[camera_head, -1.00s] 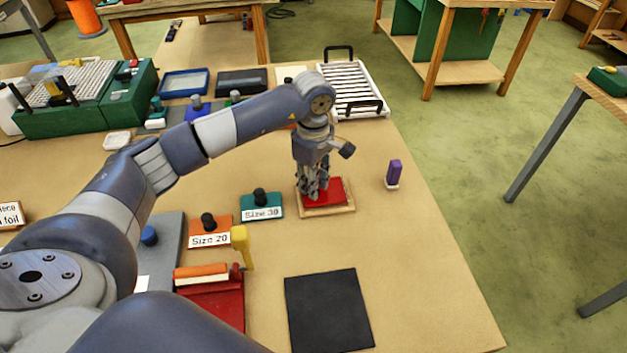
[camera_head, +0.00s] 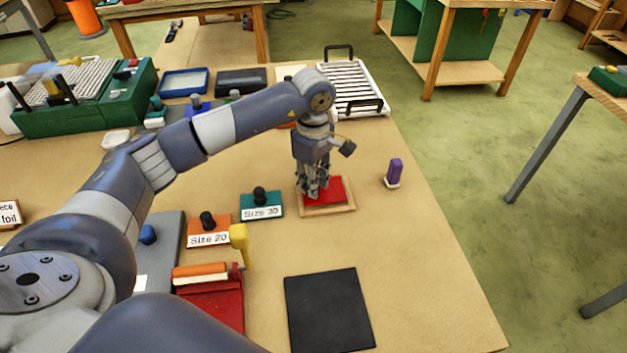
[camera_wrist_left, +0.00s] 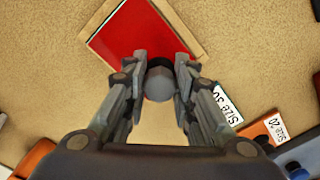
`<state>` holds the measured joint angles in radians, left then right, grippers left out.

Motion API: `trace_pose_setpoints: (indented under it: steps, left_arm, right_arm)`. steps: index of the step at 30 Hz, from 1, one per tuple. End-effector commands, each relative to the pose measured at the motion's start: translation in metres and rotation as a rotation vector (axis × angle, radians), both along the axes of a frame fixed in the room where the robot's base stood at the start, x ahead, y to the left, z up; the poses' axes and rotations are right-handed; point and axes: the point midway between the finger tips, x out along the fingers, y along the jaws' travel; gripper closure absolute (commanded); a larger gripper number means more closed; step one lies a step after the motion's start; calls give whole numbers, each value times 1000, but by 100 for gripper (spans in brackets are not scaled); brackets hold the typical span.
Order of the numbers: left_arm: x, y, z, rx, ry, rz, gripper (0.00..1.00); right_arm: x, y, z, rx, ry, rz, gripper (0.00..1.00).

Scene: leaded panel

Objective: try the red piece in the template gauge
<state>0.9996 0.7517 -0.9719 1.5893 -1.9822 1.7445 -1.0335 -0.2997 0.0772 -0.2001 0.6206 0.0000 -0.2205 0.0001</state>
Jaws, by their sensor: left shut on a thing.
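The red piece (camera_head: 330,187) is a flat square on a light wooden square frame (camera_head: 331,212) at mid-table. In the left wrist view the red piece (camera_wrist_left: 138,32) shows at the top, inside the frame's pale border (camera_wrist_left: 180,24). My left gripper (camera_head: 314,194) is low over the left part of the red piece. In the wrist view its fingers (camera_wrist_left: 160,75) are closed around a grey round knob (camera_wrist_left: 159,83). I cannot tell whether the knob is joined to the red piece. The fingers hide part of the piece. My right gripper is out of view.
A teal Size 30 block (camera_head: 262,207) and an orange Size 20 block (camera_head: 209,234) stand to the left. A black mat (camera_head: 328,310) lies in front; the table between is clear. A white rack (camera_head: 352,88) is behind.

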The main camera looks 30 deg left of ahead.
Motion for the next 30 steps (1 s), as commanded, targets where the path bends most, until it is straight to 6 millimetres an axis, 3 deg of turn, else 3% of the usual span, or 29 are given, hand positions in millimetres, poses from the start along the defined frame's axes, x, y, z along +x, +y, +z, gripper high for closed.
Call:
trace_pose_setpoints:
  steps: [30]
  left_arm:
    - [0,0,1,0,-1,0,96]
  right_arm:
    - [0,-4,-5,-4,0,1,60]
